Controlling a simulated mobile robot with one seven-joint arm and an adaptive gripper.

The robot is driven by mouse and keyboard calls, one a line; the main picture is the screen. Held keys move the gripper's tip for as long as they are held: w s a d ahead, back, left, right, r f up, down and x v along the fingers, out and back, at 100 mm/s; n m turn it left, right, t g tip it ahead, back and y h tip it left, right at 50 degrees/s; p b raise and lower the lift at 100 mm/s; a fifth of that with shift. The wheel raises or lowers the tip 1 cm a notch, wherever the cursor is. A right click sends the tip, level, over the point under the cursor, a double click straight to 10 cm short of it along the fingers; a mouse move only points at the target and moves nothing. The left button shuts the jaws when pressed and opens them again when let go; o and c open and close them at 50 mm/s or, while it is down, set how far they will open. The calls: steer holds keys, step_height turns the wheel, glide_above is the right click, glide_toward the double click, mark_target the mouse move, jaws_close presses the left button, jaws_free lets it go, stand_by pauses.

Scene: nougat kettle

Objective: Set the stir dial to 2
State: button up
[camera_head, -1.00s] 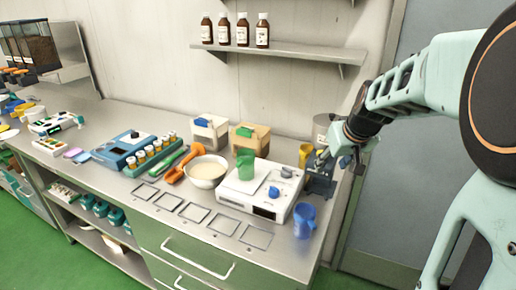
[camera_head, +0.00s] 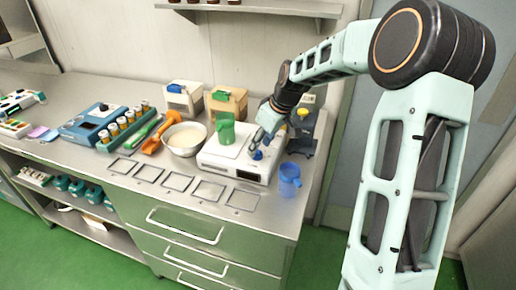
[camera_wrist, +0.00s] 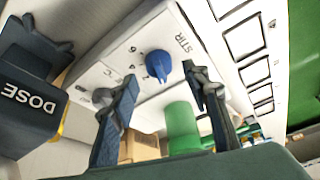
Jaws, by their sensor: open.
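The blue stir dial (camera_wrist: 158,65) sits on the white stirrer (camera_wrist: 135,50) beside the printed word STIR. Small numbers are printed around the dial, but I cannot tell which one it points at. My gripper (camera_wrist: 160,78) is open, its dark fingers on either side of the dial in the wrist view, and I see no grip on it. In the head view my gripper (camera_head: 263,138) is just above the right part of the stirrer (camera_head: 215,155), by the blue dial (camera_head: 257,155).
A green beaker (camera_head: 226,130) stands on the stirrer's plate. A dark device marked DOSE (camera_wrist: 30,95) is close by. A blue cup (camera_head: 289,182) stands right of the stirrer, a white bowl (camera_head: 184,150) left. A grey knob (camera_wrist: 102,97) is near the left finger.

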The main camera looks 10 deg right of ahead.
steer(key=shift+x, duration=1.3)
steer(key=c, duration=1.1)
